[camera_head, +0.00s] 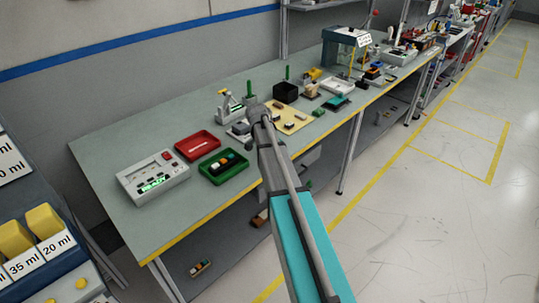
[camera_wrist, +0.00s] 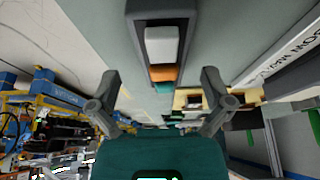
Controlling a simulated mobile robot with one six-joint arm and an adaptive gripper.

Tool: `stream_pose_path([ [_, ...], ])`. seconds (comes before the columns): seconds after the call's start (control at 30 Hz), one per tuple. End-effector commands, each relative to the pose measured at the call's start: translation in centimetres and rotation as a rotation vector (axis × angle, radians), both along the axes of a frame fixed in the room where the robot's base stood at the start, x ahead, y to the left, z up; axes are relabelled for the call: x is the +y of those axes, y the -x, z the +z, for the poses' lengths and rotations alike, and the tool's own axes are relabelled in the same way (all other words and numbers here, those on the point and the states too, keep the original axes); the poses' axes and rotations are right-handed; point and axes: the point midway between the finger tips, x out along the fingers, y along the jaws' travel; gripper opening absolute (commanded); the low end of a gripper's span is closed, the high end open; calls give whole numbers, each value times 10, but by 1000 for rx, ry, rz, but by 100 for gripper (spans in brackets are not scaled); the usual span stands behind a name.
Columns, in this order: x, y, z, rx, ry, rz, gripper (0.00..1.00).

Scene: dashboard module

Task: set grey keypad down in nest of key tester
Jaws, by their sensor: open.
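My gripper (camera_head: 262,116) is over the bench, just left of the beige board. In the wrist view my gripper (camera_wrist: 160,88) is open, its two fingers spread apart with nothing between the tips. Beyond the tips is a dark grey housing (camera_wrist: 137,38) with a pale grey block (camera_wrist: 161,44), an orange part (camera_wrist: 163,73) and a teal part (camera_wrist: 163,87) in line. I cannot tell whether this is the keypad, the nest or both. A pale device with an upright lever (camera_head: 226,104) stands left of my gripper. Its lettered side may be the white strip (camera_wrist: 283,52).
A white box with a lit green display (camera_head: 153,177), a red tray (camera_head: 198,145) and a green tray (camera_head: 222,178) holding small parts stand at left. The beige board (camera_head: 296,122) with small parts and a black bin (camera_head: 286,92) lie right and behind. Bare bench shows at front left.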

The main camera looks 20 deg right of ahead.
Motion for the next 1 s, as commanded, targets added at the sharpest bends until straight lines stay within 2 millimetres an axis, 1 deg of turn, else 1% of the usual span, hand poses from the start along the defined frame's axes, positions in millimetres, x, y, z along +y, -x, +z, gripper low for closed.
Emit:
stream_pose_path([
  [0.03, -2, -1, -8, 0, 0, 0, 100],
  [0.23, -6, -2, -16, 0, 0, 0, 100],
  [0.9, -6, -2, -16, 0, 0, 0, 100],
  [0.97, -6, -2, -16, 0, 0, 0, 89],
  [1.0, -6, -2, -16, 0, 0, 0, 81],
])
